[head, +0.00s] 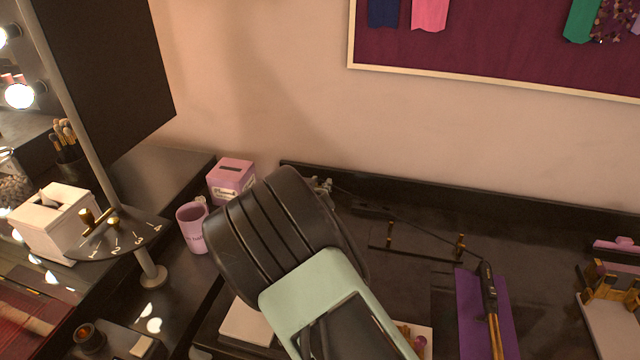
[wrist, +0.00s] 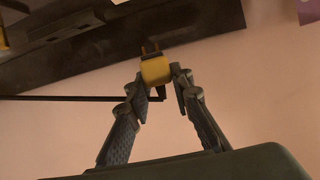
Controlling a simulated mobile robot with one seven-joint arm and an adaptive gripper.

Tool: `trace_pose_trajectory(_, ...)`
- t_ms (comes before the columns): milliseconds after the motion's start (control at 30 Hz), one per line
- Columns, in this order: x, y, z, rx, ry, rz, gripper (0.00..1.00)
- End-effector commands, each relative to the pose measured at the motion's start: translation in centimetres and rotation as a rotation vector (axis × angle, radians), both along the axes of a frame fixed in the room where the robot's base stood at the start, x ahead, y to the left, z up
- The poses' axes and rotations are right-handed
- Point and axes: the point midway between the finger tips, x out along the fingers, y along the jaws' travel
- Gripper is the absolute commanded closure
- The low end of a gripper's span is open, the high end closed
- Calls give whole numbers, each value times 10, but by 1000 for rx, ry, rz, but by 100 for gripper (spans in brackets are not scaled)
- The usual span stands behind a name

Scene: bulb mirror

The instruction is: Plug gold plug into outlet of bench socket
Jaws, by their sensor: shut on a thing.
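The gold plug (wrist: 155,71) shows in the wrist view, clasped between the two fingertips of my gripper (wrist: 157,83). A dark cord (wrist: 60,97) runs left from the plug area. In the head view my arm hides the plug and most of the gripper; only a bit of the fingers (head: 322,186) shows near the back ledge. I cannot make out the bench socket for certain; a dark block (wrist: 68,20) on the ledge may be it.
In the head view the cord (head: 400,220) leads right to a curling iron (head: 488,290) on a purple mat (head: 470,310). A pink box (head: 231,178) and pink mug (head: 192,228) stand left of my arm. A low rack (head: 415,252) stands on the bench.

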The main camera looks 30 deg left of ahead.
Motion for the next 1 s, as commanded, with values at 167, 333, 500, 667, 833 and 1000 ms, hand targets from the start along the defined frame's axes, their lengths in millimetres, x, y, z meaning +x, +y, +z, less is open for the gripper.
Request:
trace_pose_trajectory(167,0,0,-13,0,0,0,100)
trace_pose_trajectory(333,-1,1,-30,-1,1,1,100)
trace_pose_trajectory(500,0,0,-46,-1,0,0,100)
trace_pose_trajectory(667,0,0,-55,0,-1,0,100)
trace_pose_trajectory(833,0,1,-58,1,-1,1,100)
trace_pose_trajectory(1000,0,0,-57,0,0,1,100)
